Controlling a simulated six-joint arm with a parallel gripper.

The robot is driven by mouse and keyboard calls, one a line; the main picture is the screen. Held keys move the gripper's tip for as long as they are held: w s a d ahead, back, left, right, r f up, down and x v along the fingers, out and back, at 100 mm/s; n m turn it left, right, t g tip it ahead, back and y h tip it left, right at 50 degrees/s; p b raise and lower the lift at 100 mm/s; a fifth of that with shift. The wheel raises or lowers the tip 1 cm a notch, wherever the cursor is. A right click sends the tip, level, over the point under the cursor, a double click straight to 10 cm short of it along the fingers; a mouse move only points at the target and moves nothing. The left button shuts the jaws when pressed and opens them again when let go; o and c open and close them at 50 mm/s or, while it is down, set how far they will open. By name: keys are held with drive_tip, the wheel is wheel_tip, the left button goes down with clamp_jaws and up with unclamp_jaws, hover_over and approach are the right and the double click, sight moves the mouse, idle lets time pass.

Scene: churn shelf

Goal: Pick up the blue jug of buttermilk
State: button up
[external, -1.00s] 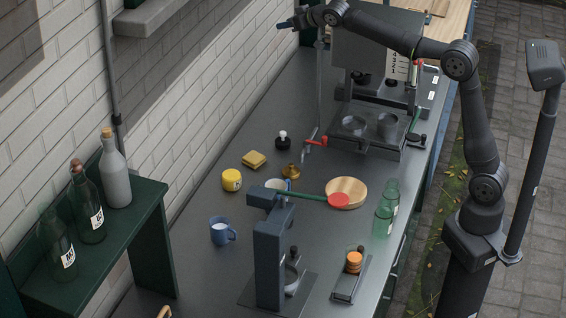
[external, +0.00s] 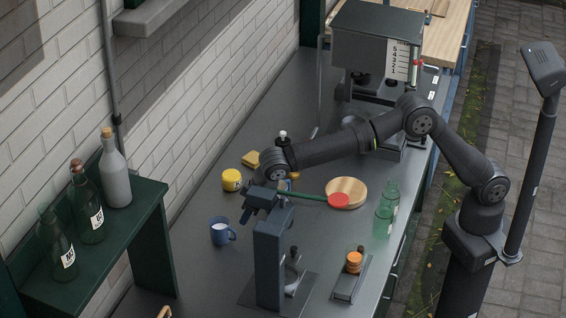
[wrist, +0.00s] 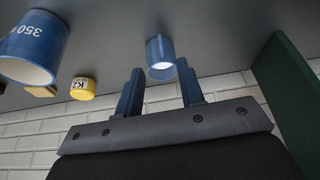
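The blue jug (external: 219,232) stands upright on the grey counter, with white contents and its handle to the right in the external view. In the wrist view, which is upside down, the jug (wrist: 161,50) appears between my fingertips, beyond them and apart from them. My gripper (external: 247,202) is open and empty, low over the counter, to the upper right of the jug in the external view. Both blue fingers of my gripper (wrist: 158,68) stand apart in the wrist view. A second blue vessel marked 350 (wrist: 36,40) is nearer at the left; my arm hides it in the external view.
A dark stand (external: 268,255) rises close to my gripper. A green shelf (external: 125,230) with bottles is at the left. The counter left of the jug is clear.

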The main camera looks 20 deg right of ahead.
sight(233, 236)
drive_tip(key=x, duration=1.1)
drive_tip(key=shift+w+a, duration=0.1)
drive_tip(key=shift+a, duration=0.05)
clamp_jaws()
